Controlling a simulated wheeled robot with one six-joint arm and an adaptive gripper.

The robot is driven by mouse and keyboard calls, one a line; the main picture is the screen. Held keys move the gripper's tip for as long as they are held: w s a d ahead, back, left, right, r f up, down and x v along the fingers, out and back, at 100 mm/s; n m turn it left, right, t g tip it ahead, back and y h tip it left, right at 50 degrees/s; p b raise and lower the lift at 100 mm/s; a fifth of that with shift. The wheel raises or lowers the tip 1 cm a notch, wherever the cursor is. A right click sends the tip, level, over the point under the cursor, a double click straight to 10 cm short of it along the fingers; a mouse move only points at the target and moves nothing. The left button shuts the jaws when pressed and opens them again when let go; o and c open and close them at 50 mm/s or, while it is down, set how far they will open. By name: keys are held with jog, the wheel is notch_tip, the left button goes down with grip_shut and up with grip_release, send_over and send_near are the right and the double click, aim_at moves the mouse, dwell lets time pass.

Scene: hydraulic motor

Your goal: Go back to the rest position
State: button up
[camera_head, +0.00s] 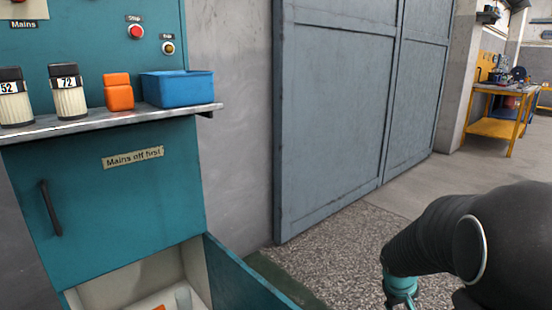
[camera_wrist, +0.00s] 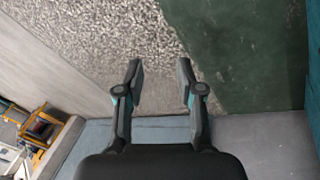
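My gripper (camera_wrist: 160,82) shows in the wrist view with its two fingers apart and nothing between them. Speckled floor and a dark green floor area lie beyond the fingertips. In the head view my dark arm fills the lower right, and the fingers are not visible there. The arm is to the right of the teal cabinet (camera_head: 110,190) and apart from it.
An open lower compartment (camera_head: 150,275) has its teal door (camera_head: 240,280) swung out. A shelf (camera_head: 110,122) holds two numbered jars (camera_head: 68,95), an orange block (camera_head: 118,92) and a blue bin (camera_head: 180,88). Grey doors (camera_head: 340,110) stand behind; a yellow workbench (camera_head: 495,128) is far right.

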jog(key=s+a+r+t+y+p, duration=0.1)
jog(key=s+a+r+p, duration=0.1)
jog(key=s+a+r, duration=0.5)
jog(key=s+a+r+m+t+y+p, duration=0.1)
jog(key=s+a+r+t+y+p, duration=0.1)
jog(key=s+a+r, duration=0.6)
jog(key=s+r, duration=0.6)
jog(key=shift+a+p, duration=0.25)
jog(key=shift+p, duration=0.05)
jog(key=shift+d, duration=0.1)
